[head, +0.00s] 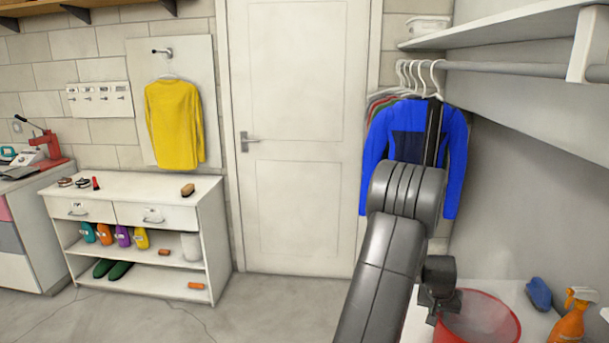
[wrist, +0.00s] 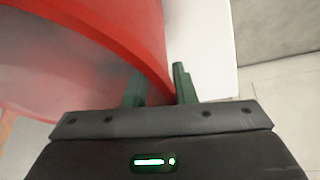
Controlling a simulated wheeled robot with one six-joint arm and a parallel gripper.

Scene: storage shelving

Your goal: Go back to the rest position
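My gripper (head: 437,303) is low at the left rim of a red bucket (head: 480,322). In the wrist view, its two green fingers (wrist: 160,88) stand apart, one on each side of the wall of the red bucket (wrist: 75,45). The wall is thinner than the gap between the fingers, so the gripper looks open around the rim. Whether a finger touches the wall is hard to see. The bucket stands upright on a white surface (head: 420,325) at the lower right, and its lower part is out of frame.
A blue brush (head: 538,293) and an orange spray bottle (head: 572,318) are right of the bucket. Blue clothing (head: 450,150) hangs from a rail (head: 500,69) above, behind my arm. A white cabinet (head: 215,230) stands left. The floor before the door (head: 297,130) is clear.

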